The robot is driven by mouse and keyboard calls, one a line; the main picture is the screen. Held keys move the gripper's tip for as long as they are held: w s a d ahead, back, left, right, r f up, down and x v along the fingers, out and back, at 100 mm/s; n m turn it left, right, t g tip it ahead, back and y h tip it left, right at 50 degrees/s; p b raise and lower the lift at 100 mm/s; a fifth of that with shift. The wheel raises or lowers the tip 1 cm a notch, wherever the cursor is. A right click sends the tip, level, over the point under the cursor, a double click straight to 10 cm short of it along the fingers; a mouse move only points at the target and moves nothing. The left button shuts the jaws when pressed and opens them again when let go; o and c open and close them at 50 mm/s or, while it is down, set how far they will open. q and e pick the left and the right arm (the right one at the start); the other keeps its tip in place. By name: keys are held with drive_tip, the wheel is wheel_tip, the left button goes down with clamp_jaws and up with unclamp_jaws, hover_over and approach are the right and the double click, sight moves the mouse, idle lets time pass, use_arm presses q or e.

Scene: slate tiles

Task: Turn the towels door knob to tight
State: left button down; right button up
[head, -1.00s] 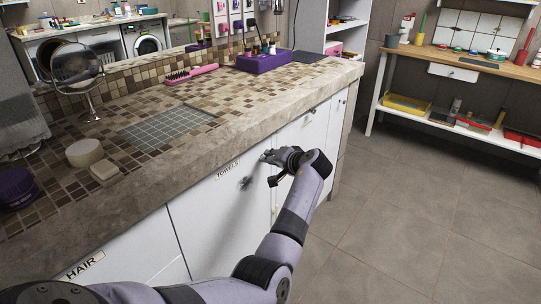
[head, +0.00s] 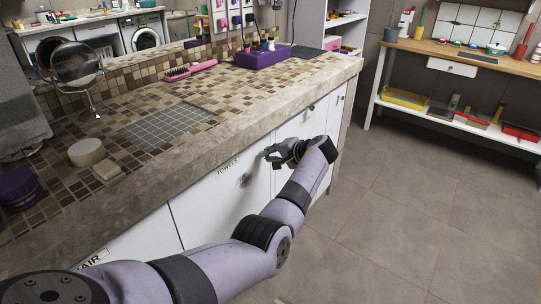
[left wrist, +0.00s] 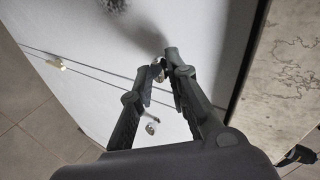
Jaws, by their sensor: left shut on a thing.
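The white towels door (head: 222,205) is in the counter front, with its TOWELS label (head: 227,167) near the top edge. My left gripper (head: 270,154) is at this door's upper right side, in front of the cabinet face. In the left wrist view, its dark fingers (left wrist: 158,75) are closed around a small metallic towels knob (left wrist: 158,65), which shows between the tips. The knob's exact turn angle cannot be read because the fingers cover most of it. In the head view the gripper hides the knob. My right gripper is not in view.
The stone counter edge (head: 190,150) overhangs just above the doors. Another small knob (left wrist: 151,128) is close to my left fingers. A purple caddy (head: 262,56) and pink brush (head: 190,70) lie on the counter. The tiled floor (head: 400,210) to the right is clear.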

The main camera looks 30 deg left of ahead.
use_arm(q)
drive_tip(key=c, duration=1.5)
unclamp_jaws()
drive_tip(key=shift+c, duration=0.2)
drive_tip(key=v, duration=1.2)
drive_tip(key=shift+f, duration=0.1)
